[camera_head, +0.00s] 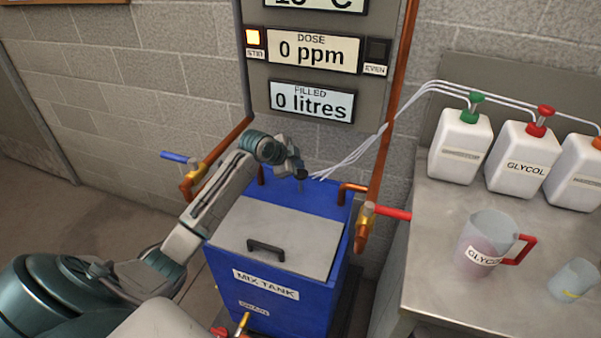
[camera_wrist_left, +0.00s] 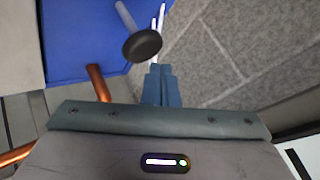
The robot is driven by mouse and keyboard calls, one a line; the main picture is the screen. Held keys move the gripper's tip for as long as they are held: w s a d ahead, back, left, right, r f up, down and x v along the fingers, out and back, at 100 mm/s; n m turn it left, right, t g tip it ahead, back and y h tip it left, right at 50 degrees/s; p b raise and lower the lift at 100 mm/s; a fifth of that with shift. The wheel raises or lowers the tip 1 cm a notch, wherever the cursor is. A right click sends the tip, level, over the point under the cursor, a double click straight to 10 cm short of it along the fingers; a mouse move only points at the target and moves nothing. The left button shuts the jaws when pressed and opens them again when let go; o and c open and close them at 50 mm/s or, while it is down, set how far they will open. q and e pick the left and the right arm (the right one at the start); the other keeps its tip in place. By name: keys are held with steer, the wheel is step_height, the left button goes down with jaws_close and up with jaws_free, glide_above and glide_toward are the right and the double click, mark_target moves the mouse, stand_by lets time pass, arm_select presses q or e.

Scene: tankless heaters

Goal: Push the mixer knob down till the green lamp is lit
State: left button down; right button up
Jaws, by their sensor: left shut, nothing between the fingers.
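The blue mix tank (camera_head: 235,285) has a grey lid with a black handle. The mixer knob (camera_wrist_left: 143,46) is a dark round cap on a pale rod above the tank in the left wrist view. My left gripper (camera_wrist_left: 161,84) is shut and empty, its fingertips just beside the knob; I cannot tell whether they touch. In the head view the left gripper (camera_head: 296,168) is above the tank's back edge and largely hides the knob. My right gripper is out of view.
Copper pipes with a blue-handled valve (camera_head: 174,157) and a red-handled valve (camera_head: 392,212) flank the tank. White tubes run behind the gripper to several white jugs (camera_head: 462,145) on the right bench. A red-handled pitcher (camera_head: 487,240) stands there. Displays read 0 ppm and 0 litres.

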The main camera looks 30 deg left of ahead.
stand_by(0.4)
arm_select(q)
steer(key=shift+f, duration=0.4)
steer(key=shift+s+f+b, duration=0.1)
steer(key=shift+f+b, duration=1.05)
steer(key=shift+f, duration=1.5)
stand_by(1.9)
stand_by(0.3)
steer(key=shift+r+p, duration=2.7)
steer(key=shift+r, duration=0.35)
step_height(320, 180, up, 5)
steer(key=p, duration=0.4)
steer(key=shift+p, duration=0.3)
